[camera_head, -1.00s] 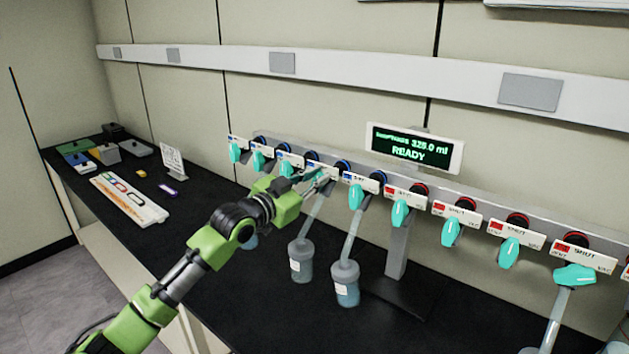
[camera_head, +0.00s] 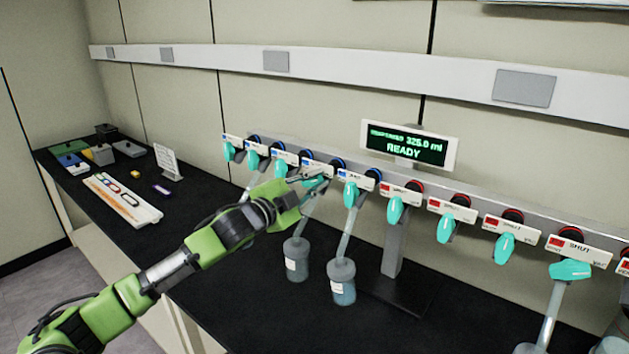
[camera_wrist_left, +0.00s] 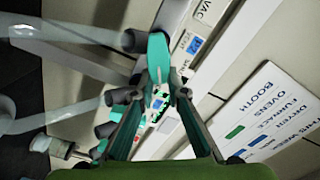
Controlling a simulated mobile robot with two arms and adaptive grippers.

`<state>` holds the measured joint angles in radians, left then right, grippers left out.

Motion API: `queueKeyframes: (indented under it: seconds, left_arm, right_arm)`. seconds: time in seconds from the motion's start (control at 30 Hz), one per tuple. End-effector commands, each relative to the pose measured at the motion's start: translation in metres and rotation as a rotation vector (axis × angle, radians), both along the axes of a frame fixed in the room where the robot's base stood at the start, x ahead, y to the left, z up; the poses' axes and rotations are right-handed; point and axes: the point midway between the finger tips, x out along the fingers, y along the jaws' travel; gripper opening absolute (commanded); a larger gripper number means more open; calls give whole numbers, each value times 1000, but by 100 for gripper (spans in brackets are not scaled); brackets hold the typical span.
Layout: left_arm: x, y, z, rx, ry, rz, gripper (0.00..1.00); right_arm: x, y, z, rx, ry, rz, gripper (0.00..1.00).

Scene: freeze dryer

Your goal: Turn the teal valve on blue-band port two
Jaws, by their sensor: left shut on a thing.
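A row of teal valves on white-labelled ports runs along a grey manifold (camera_head: 480,222); the left ports have blue bands, the right ones red. My left gripper (camera_head: 308,182) is at a blue-band port second from the right of the blue group, shut on its teal valve (camera_head: 314,184). In the left wrist view the fingertips (camera_wrist_left: 163,90) close on this teal valve (camera_wrist_left: 158,55), beside a label with a blue square (camera_wrist_left: 194,45). The port's number is not readable. A tube runs down from it to a flask (camera_head: 296,262). My right gripper is not in view.
Another flask (camera_head: 341,282) hangs just right, under the neighbouring blue-band valve (camera_head: 350,194). A display (camera_head: 408,146) reads READY above the manifold. A white sign (camera_wrist_left: 270,115) shows in the wrist view. The black bench (camera_head: 235,290) has free room in front.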

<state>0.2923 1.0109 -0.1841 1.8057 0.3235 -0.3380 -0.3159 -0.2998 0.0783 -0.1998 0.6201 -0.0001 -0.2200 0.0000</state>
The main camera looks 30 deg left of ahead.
Motion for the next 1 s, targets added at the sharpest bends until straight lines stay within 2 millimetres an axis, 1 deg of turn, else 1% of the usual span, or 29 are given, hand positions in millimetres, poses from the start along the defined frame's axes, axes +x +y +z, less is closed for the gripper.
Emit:
queueKeyframes:
  seconds: [0.53, 0.57, 0.6, 0.63, 0.87, 1.0]
  left_arm:
    - [0, -1, -1, 30, -3, -1, 0]
    - [0, -1, -1, 29, -2, 0, 16]
    - [0, -1, -1, 29, -2, 0, 27]
    - [0, -1, -1, 29, -2, 0, 31]
    - [0, 0, -1, 28, -2, 0, 31]
    - [-1, 0, -1, 27, -2, 0, 31]
  right_arm:
    - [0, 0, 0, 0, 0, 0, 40]
    - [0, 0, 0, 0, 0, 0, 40]
    - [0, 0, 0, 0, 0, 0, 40]
    - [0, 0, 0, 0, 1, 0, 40]
    - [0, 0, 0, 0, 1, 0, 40]
    - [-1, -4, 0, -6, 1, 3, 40]
